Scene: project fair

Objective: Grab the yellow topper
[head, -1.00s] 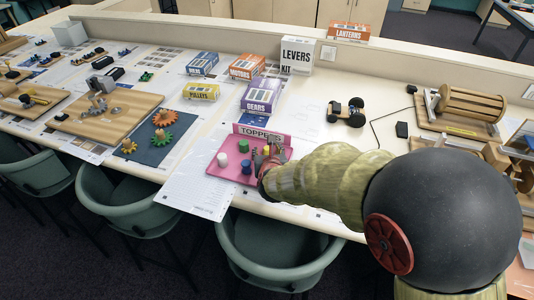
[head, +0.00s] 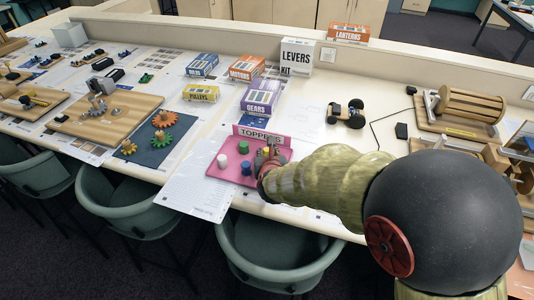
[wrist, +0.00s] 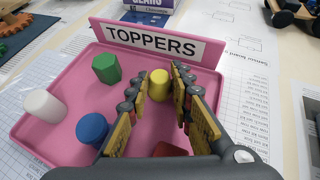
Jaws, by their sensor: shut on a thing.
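The yellow topper (wrist: 159,86) is a small cylinder standing upright on the pink tray (wrist: 62,149) in the wrist view. My gripper (wrist: 157,79) is shut on it, with one fingertip on each side. In the head view my gripper (head: 266,152) reaches down at the tray's right part, and only a bit of yellow shows between the fingers. The tray's back edge carries a "TOPPERS" sign (wrist: 154,43).
On the tray stand a green topper (wrist: 106,68), a white topper (wrist: 45,106) and a blue topper (wrist: 92,129), left of my fingers. A red topper (wrist: 169,150) lies partly hidden under my gripper. The gears box (head: 260,97) stands behind the sign.

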